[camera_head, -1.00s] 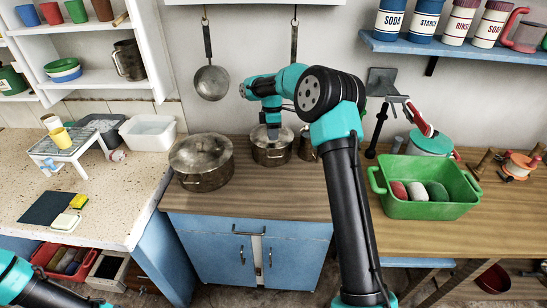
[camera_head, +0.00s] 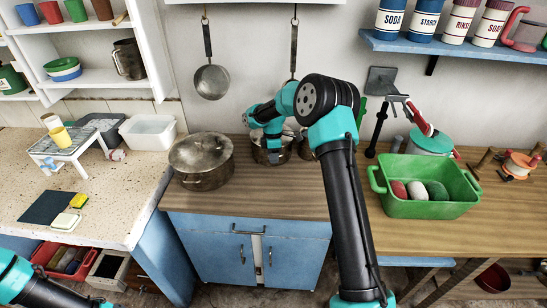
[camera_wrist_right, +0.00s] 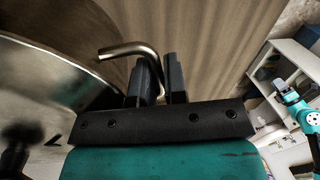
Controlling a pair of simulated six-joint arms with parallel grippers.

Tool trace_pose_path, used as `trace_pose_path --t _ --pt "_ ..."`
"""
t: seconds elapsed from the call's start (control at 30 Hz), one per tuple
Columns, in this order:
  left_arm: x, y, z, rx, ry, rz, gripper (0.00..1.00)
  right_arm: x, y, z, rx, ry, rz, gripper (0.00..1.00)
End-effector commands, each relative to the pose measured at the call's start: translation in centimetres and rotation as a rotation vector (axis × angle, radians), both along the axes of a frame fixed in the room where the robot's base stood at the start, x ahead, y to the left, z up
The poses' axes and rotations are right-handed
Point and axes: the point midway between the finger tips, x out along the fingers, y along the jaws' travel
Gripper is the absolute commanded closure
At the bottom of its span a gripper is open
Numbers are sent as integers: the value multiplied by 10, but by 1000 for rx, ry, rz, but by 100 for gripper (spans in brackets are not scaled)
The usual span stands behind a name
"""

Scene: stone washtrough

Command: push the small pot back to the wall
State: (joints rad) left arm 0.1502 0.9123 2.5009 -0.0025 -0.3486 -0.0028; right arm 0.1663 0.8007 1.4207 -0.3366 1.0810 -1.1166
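The small pot (camera_head: 259,155) is a worn metal pot on the wooden counter near the wall, right of a larger lidded pot (camera_head: 203,160). My right gripper (camera_head: 273,156) is down at the small pot and hides part of it. In the right wrist view, the two dark fingers (camera_wrist_right: 161,75) are close together, with a narrow gap. A bent metal handle (camera_wrist_right: 128,49) runs into that gap; whether the fingers press on it is unclear. A round metal rim (camera_wrist_right: 60,65) lies left of the fingers.
Another small metal vessel (camera_head: 305,147) stands close to the right of the small pot, partly behind my arm. A green tub (camera_head: 428,208) sits farther right. A ladle (camera_head: 211,81) hangs on the wall above. The counter front is clear.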

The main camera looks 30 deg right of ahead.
Motion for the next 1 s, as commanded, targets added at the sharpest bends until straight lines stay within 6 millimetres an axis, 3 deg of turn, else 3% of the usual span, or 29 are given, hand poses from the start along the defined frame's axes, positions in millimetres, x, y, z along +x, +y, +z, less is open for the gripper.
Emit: trace_pose_path --t 0.07,0.2,1.0 --pt "0 0 0 0 0 0 57 0 0 0 0 0 0 87" --pt "0 0 0 0 0 0 57 0 0 0 0 0 0 100" --pt "0 0 0 0 0 0 57 -7 -8 0 0 0 4 100"
